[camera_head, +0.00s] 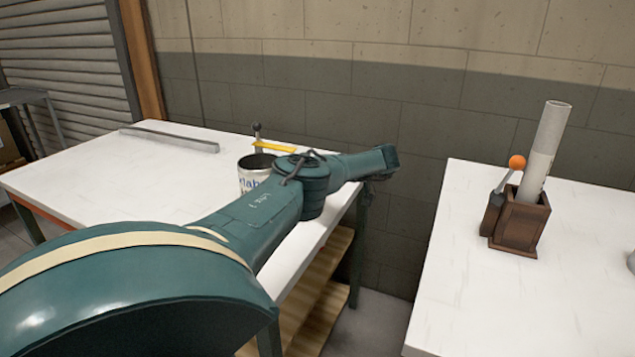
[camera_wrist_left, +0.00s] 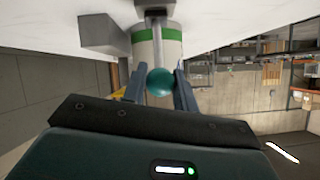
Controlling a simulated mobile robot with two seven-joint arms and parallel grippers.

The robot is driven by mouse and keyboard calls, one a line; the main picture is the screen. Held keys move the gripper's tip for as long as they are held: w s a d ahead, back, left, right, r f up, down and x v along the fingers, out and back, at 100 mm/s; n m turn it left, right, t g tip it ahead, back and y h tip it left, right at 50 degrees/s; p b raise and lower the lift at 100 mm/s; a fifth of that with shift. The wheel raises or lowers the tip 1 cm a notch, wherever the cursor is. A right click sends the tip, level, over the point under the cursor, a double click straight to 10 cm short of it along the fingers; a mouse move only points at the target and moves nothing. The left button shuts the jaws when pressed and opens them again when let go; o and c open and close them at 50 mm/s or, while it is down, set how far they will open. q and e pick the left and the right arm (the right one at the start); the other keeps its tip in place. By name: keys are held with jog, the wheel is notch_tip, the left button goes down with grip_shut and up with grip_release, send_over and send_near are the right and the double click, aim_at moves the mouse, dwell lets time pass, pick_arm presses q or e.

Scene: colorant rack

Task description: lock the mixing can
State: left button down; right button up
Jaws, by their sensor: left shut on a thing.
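In the left wrist view, my left gripper (camera_wrist_left: 160,90) is shut with its two fingers on either side of a teal ball knob (camera_wrist_left: 160,82). The knob sits on a grey rod (camera_wrist_left: 155,42) in front of a white cylinder with a green band (camera_wrist_left: 167,36). In the head view, a white can with blue lettering (camera_head: 252,183) stands upright on the left table, partly behind my left arm. A yellow bar (camera_head: 274,146) and a grey-knobbed rod (camera_head: 257,131) show beside and behind the can. I cannot tell whether its lock is engaged.
A long grey bar (camera_head: 170,139) lies on the white left table (camera_head: 110,180). The right table (camera_head: 480,310) holds a wooden box (camera_head: 519,226) with a white tube (camera_head: 545,150) and an orange-knobbed lever (camera_head: 516,162). A gap separates the tables. A block wall stands behind.

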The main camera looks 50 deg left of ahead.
pick_arm(q)
jog(key=shift+w+d+f+g+y+b, duration=0.2)
jog(key=shift+d+f+g+y+b, duration=0.15)
jog(key=shift+b, duration=0.25)
jog(key=shift+d+y, duration=0.15)
jog(key=shift+y, duration=0.1)
pick_arm(e)
jog(key=shift+s+d+r+t, duration=0.15)
jog(key=shift+d+r+t, duration=0.05)
jog(key=shift+d, duration=0.3)
jog(key=shift+s+d+r+t, duration=0.15)
jog(key=shift+d+r+t, duration=0.05)
jog(key=shift+d, duration=0.3)
jog(key=shift+s, duration=0.1)
pick_arm(q)
jog(key=c, duration=1.1)
grip_release()
pick_arm(e)
jog(key=shift+a+f, duration=0.1)
jog(key=shift+f, duration=0.1)
